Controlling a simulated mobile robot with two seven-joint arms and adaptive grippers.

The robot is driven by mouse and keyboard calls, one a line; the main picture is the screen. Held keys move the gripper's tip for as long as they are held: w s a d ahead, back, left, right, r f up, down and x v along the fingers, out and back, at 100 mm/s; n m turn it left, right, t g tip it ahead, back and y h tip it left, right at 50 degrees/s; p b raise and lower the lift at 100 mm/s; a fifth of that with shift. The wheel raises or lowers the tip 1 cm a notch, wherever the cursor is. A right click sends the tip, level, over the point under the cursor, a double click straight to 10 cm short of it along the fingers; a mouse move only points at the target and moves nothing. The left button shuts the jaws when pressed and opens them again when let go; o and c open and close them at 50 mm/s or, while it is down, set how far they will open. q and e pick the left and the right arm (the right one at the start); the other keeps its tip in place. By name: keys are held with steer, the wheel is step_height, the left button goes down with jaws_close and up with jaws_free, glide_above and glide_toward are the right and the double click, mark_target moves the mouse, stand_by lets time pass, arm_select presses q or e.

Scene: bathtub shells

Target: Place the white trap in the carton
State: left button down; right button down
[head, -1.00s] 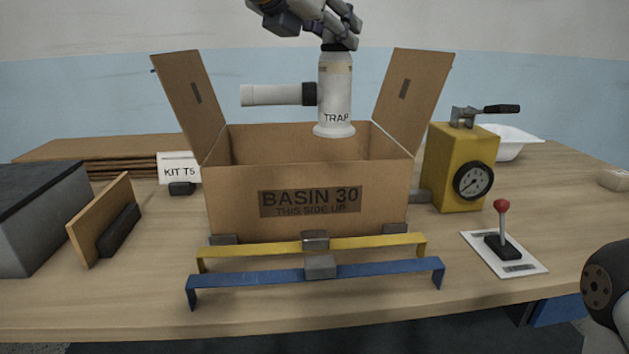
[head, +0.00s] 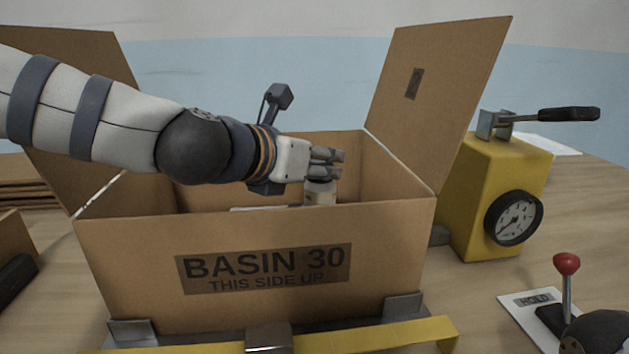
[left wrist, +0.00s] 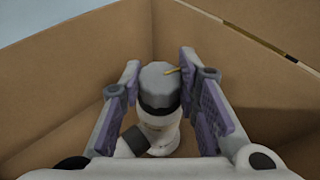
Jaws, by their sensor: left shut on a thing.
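The carton (head: 140,255), marked BASIN 30, stands open on the bench with its side flaps raised. My left gripper (head: 326,165) reaches over it from the left and is shut on the white trap (head: 319,192). The trap is down inside the carton opening, its lower part hidden by the front wall. In the left wrist view the grey-capped trap (left wrist: 160,140) stands between the two fingers (left wrist: 160,95), with carton walls around it. I cannot tell whether the trap touches the carton floor.
A yellow device with a gauge (head: 475,195) and a black handle stands close to the carton's right. A red-knobbed lever (head: 566,265) stands at the front right. A yellow bar (head: 400,335) runs along the carton's front. The raised right flap (head: 440,100) stands beside my gripper.

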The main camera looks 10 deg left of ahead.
arm_select(q)
steer(key=shift+f, duration=0.6)
steer(key=shift+w+f, duration=0.1)
steer(key=shift+f, duration=0.1)
steer(key=c, duration=1.2)
jaws_free()
